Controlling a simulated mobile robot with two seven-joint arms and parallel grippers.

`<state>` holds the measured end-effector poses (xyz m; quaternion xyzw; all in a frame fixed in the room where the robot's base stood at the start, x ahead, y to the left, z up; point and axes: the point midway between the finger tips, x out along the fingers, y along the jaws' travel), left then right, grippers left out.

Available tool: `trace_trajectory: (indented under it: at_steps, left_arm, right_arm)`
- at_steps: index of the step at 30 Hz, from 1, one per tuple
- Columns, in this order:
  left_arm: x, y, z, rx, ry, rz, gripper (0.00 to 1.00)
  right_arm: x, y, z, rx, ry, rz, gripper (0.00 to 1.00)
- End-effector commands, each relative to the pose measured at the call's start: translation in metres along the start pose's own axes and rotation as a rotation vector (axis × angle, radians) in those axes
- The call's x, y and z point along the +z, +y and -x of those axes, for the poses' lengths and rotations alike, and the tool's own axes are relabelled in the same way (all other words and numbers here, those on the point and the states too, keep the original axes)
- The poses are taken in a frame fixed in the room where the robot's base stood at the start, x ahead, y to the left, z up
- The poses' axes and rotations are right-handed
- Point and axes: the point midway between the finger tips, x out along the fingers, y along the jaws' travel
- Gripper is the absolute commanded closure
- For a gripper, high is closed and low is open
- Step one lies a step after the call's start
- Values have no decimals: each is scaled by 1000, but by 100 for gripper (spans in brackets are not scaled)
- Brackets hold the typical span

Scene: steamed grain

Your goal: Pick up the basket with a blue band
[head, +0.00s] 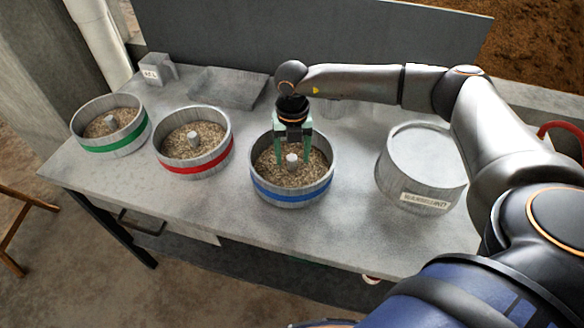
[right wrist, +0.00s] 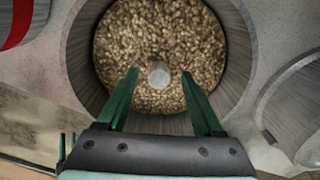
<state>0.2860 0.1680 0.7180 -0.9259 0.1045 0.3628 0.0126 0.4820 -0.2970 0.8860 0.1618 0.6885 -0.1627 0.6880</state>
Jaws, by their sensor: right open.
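The basket with a blue band (head: 292,196) stands on the grey table, filled with grain, with a pale post (head: 292,160) rising at its centre. My right gripper (head: 292,160) is above this basket, pointing down, with its green fingers apart on either side of the post. In the right wrist view, the post (right wrist: 159,74) shows between and just beyond the open fingertips (right wrist: 160,74), with the basket's grain (right wrist: 160,30) around it. The gripper holds nothing. I cannot tell the exact height of the fingertips over the grain. My left gripper does not show.
A red-banded basket (head: 205,164) and a green-banded basket (head: 117,146) stand to the left, both holding grain. A small labelled box (head: 157,72) and a flat grey tray (head: 229,88) lie at the back.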

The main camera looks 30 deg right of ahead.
Motion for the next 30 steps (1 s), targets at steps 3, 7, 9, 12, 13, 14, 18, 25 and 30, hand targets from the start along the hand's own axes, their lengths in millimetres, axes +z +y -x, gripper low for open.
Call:
trace_trajectory:
  at_steps: [3, 7, 9, 12, 13, 14, 18, 25, 30]
  left_arm:
    - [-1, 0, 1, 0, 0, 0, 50]
    - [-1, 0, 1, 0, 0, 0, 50]
    - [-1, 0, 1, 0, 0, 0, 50]
    - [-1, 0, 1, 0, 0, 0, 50]
    - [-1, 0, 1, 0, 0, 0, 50]
    - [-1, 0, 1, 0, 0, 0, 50]
    - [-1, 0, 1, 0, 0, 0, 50]
    - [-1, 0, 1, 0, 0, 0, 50]
    - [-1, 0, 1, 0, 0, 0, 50]
  right_arm:
    - [0, 1, -14, 0, 2, 1, 32]
    - [0, 1, -19, 1, 0, 0, 32]
    - [0, 1, -19, 2, 0, 0, 32]
    - [0, 1, -19, 1, 0, 0, 32]
    - [0, 1, -19, 1, 0, 0, 35]
    - [0, 1, -19, 1, 0, 0, 38]
    - [0, 1, -19, 1, 0, 0, 54]
    - [0, 1, -19, 2, 0, 0, 80]
    - [0, 1, -18, 2, 0, 0, 99]
